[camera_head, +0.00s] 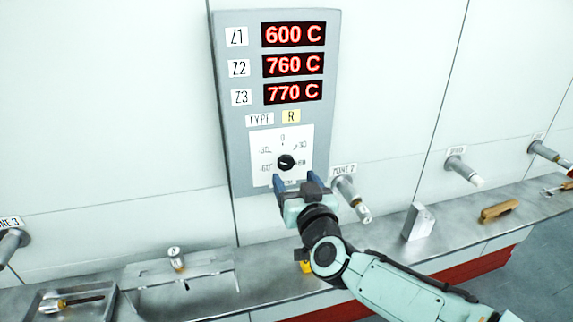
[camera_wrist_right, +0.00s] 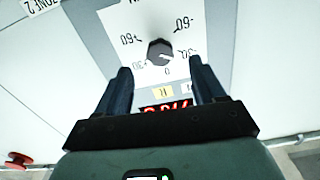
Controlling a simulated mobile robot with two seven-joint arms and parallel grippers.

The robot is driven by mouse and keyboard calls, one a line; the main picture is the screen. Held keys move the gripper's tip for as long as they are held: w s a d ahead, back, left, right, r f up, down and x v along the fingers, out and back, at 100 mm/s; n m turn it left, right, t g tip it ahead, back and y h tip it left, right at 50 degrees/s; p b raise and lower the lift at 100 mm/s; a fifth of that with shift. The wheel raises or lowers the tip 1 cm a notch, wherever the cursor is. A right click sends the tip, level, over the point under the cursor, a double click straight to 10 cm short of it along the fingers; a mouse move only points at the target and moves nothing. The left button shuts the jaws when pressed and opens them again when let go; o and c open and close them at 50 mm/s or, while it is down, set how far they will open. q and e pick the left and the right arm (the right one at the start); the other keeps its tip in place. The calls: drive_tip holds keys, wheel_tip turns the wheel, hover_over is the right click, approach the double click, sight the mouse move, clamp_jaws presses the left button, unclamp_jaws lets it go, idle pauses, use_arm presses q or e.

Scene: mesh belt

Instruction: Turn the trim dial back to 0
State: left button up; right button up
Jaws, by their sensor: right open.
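The trim dial (camera_head: 286,162) is a small black knob on a white scale plate (camera_head: 262,140) on the grey wall panel, with 0 at the top. Its pale pointer mark seems to point left, toward the minus side; the exact value is hard to read. In the right wrist view the dial (camera_wrist_right: 160,52) appears upside down, its mark toward the -30 side. My right gripper (camera_head: 297,180) is open just below the dial, fingers apart. In the wrist view its fingers (camera_wrist_right: 160,70) flank the dial without visibly touching it. My left gripper is not in view.
Red displays (camera_head: 293,65) read 600, 760 and 770 C above a yellow R label (camera_head: 291,116). Tube ends (camera_head: 351,196) project from the wall nearby. A metal ledge below holds a tray (camera_head: 66,302), a white block (camera_head: 418,222) and a wooden-handled brush (camera_head: 499,210).

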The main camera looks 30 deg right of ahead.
sight(285, 167)
drive_tip(key=x, duration=0.7)
drive_tip(key=shift+w+p, duration=0.1)
drive_tip(key=shift+p, duration=0.25)
drive_tip(key=c, duration=1)
drive_tip(key=shift+c, duration=0.2)
drive_tip(key=shift+f+m, duration=0.1)
drive_tip(key=shift+m, duration=0.2)
drive_tip(key=m+b, duration=0.1)
drive_tip(key=m, duration=0.4)
drive_tip(key=shift+a+b, duration=0.1)
drive_tip(key=shift+b, duration=0.25)
drive_tip(key=m+b, duration=0.1)
drive_tip(key=m, duration=0.5)
drive_tip(key=shift+b, duration=0.3)
